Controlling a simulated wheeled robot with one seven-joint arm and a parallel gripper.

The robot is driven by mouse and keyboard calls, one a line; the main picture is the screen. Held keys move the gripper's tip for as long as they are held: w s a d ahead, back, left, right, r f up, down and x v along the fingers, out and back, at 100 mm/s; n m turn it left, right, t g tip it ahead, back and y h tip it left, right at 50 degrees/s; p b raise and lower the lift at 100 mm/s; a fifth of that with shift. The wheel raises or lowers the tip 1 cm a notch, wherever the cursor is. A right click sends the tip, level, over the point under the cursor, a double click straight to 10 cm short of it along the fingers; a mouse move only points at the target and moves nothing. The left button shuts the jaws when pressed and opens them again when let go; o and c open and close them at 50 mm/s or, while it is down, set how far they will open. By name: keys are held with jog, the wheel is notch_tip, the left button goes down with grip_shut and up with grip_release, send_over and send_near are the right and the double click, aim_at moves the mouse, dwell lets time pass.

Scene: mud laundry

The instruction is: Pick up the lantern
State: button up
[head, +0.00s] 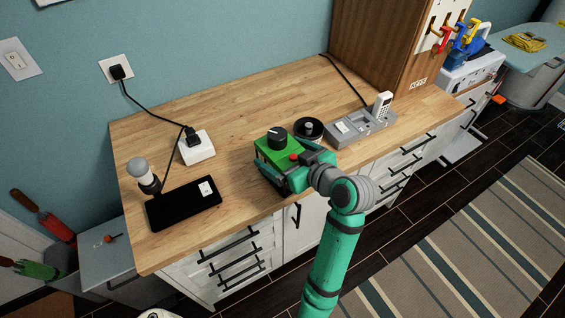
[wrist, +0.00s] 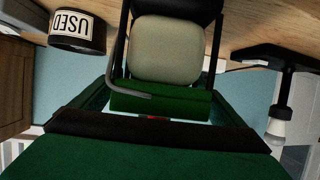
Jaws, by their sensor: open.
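The lantern (head: 262,146) is a green, box-like body with a black round knob on top, standing on the wooden counter near its front edge. In the wrist view the lantern (wrist: 160,103) shows a green block, a cream rounded part, a black frame and a bent grey wire. My gripper (head: 285,174) reaches it from the front right, and its teal fingers overlap the lantern's near side. In the wrist view my gripper (wrist: 160,108) is open, with one finger on each side of the green block. I cannot tell whether the fingers touch it. My gripper hides part of its near side.
A black round container (head: 308,129) stands close to the right of the lantern; its "USED" label shows in the wrist view. A grey device (head: 345,133) stands further right. A black slab (head: 183,203), a white plug box (head: 198,150) and a bulb (head: 138,164) are left.

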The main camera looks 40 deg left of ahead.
jog(key=c, duration=1.7)
jog(key=shift+o, duration=0.2)
jog(key=shift+r, duration=0.1)
